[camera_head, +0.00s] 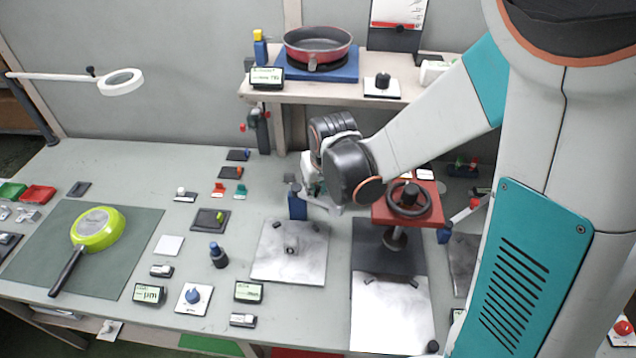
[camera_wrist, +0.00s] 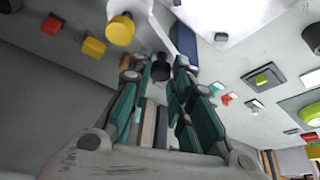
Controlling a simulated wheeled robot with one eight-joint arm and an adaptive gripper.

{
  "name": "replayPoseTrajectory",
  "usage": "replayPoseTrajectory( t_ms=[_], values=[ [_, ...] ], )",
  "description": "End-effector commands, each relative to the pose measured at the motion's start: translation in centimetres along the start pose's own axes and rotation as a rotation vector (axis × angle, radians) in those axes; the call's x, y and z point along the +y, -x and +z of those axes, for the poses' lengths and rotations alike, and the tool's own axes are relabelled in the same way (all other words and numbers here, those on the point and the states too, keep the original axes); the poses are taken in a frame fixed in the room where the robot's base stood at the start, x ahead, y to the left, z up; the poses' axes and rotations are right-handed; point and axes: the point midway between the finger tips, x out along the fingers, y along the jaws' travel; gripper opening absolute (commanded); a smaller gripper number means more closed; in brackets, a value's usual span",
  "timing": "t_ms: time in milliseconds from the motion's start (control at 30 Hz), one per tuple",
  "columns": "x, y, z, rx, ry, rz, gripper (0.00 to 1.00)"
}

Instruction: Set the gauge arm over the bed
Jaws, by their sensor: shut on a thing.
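My gripper (camera_wrist: 162,80) is shut on a dark round knob (camera_wrist: 160,66), seen between its fingertips in the wrist view. The knob appears to belong to the gauge arm, but the arm itself is largely hidden. In the head view my gripper (camera_head: 312,185) is low over the bench, beside a blue post (camera_head: 297,206) and mostly hidden behind my wrist. The blue post also shows just beyond the fingertips in the wrist view (camera_wrist: 183,40). A pale marbled plate (camera_head: 280,268), which may be the bed, lies in front of the post with a small dark block on it.
A red press with a black handwheel (camera_head: 408,199) stands close right of my gripper, above another pale plate (camera_head: 392,318). A shelf (camera_head: 340,90) behind carries a red pan (camera_head: 318,45). A green pan (camera_head: 98,230) lies on a mat at left. Several small fixtures crowd the middle bench.

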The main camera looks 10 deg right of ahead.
Motion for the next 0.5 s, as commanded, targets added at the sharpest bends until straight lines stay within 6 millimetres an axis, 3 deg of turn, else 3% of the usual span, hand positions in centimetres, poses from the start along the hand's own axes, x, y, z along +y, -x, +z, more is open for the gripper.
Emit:
replayPoseTrajectory(
  t_ms=[500],
  values=[
    [-2.9,0.5,1.3,0.0,-0.44,0.184,0.0]
  ],
)
